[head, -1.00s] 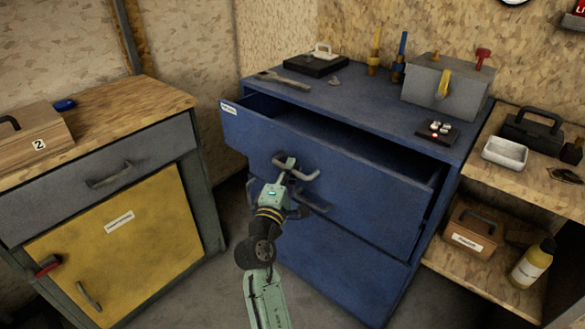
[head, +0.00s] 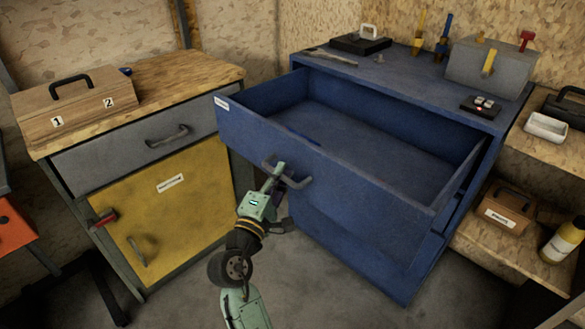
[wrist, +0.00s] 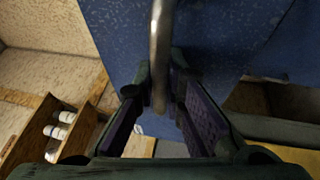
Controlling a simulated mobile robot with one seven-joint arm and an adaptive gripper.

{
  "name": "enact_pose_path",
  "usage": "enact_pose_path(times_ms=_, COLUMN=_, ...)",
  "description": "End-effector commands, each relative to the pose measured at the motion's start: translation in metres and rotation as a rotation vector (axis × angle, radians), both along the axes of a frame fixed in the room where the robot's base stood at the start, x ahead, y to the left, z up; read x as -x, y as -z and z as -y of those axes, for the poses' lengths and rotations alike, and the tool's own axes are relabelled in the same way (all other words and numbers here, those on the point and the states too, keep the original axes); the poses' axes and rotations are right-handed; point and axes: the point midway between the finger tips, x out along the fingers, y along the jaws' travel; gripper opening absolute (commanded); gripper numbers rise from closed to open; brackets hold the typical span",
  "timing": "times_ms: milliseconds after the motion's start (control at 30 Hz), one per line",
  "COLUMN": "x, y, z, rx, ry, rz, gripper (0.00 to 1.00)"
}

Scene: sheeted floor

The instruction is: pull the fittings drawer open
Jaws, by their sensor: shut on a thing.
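The fittings drawer (head: 330,195) is the top drawer of the blue cabinet. It stands well out from the cabinet in the head view, with a wide stretch of its inside showing. A small white label (head: 222,102) is at its front's left corner; I cannot read it. My gripper (head: 276,174) is at the drawer's grey bar handle (head: 298,182) and is shut on it. In the wrist view the handle (wrist: 160,60) runs down between the two fingers (wrist: 162,95), against the blue front. A small dark blue thing lies inside the drawer near its front.
The yellow-door cabinet (head: 165,210) stands close to the left, with a wooden box (head: 75,105) on top. The blue cabinet's top holds a grey toolbox (head: 490,72) and tools. Shelves at right hold a bottle (head: 562,243). Floor at front right is bare.

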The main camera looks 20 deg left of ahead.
Motion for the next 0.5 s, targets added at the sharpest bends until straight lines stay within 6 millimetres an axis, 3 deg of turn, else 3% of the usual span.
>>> enact_pose_path(times_ms=200, x=0.017, y=0.000, z=-0.006, rx=-0.003, ry=-0.002, rz=0.000, gripper=0.00)
enact_pose_path(times_ms=500, x=0.020, y=0.000, z=-0.007, rx=-0.002, ry=0.000, rz=0.000, gripper=0.00)
